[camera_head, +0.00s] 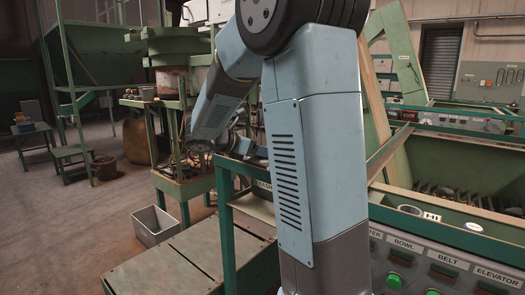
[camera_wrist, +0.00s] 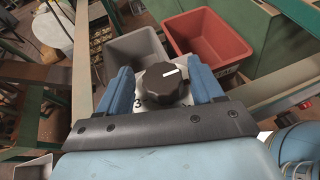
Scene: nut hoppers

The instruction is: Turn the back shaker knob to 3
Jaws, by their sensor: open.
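The dark brown knob (camera_wrist: 167,88) is in the middle of the wrist view, with a white pointer line on its top facing up and slightly right. The rest of the dial is hidden by the knob and my gripper. My gripper (camera_wrist: 163,82) is open, with one blue finger on each side of the knob. I cannot tell whether either finger touches it. In the head view, my arm blocks the knob.
A grey bin (camera_wrist: 112,62) and a red bin (camera_wrist: 235,50) stand beyond the knob in the wrist view. In the head view, a panel with green buttons (camera_head: 394,280) is at lower right, and a grey bin (camera_head: 153,238) is on the floor at left.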

